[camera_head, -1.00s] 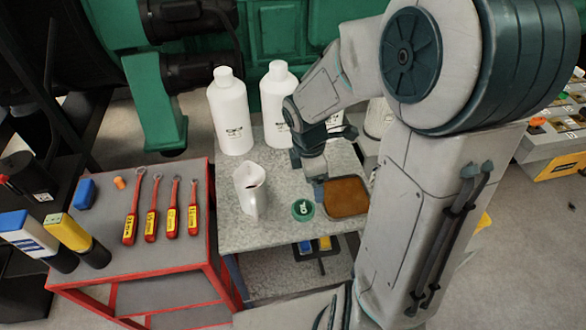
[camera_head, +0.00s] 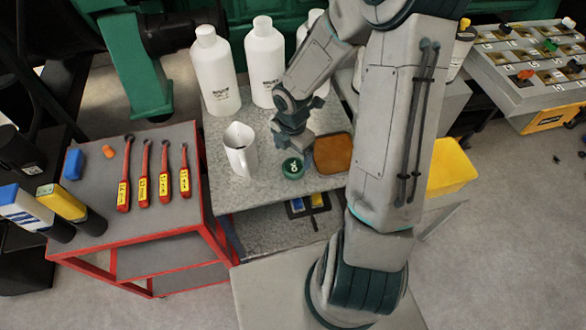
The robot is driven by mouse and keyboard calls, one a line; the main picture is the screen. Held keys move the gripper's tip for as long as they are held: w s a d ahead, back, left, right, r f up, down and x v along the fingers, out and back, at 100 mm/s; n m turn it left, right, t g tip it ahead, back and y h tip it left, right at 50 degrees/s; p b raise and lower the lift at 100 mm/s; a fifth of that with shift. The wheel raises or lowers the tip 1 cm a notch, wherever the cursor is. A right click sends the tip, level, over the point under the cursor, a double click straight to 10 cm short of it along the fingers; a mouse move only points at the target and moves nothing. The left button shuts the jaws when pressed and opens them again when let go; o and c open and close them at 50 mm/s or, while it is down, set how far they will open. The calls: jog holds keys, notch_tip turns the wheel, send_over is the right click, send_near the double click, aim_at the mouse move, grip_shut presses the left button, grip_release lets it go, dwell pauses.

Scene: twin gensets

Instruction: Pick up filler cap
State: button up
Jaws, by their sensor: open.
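The filler cap (camera_head: 293,168) is a round dark green cap with white marking on top. It lies on the grey speckled table (camera_head: 240,196), between a white jug and a brown tray. My gripper (camera_head: 299,147) is just above and behind the cap, pointing down. It is open, and nothing shows between its fingers. The fingertips are small in the view, and I cannot tell whether they touch the cap.
A white jug (camera_head: 240,149) stands left of the cap, and a brown tray (camera_head: 333,153) lies close to its right. White bottles (camera_head: 217,72) stand behind. A red-framed cart (camera_head: 100,225) with several wrenches is at the left. A yellow bin (camera_head: 449,168) is at the right.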

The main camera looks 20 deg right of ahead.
aim_at(292, 167)
jog(key=f, duration=0.4)
jog(key=shift+s+a+f+b, duration=0.1)
jog(key=shift+s+a+b, duration=0.1)
jog(key=shift+s+b, duration=0.15)
jog(key=shift+f, duration=0.6)
jog(key=c, duration=1.1)
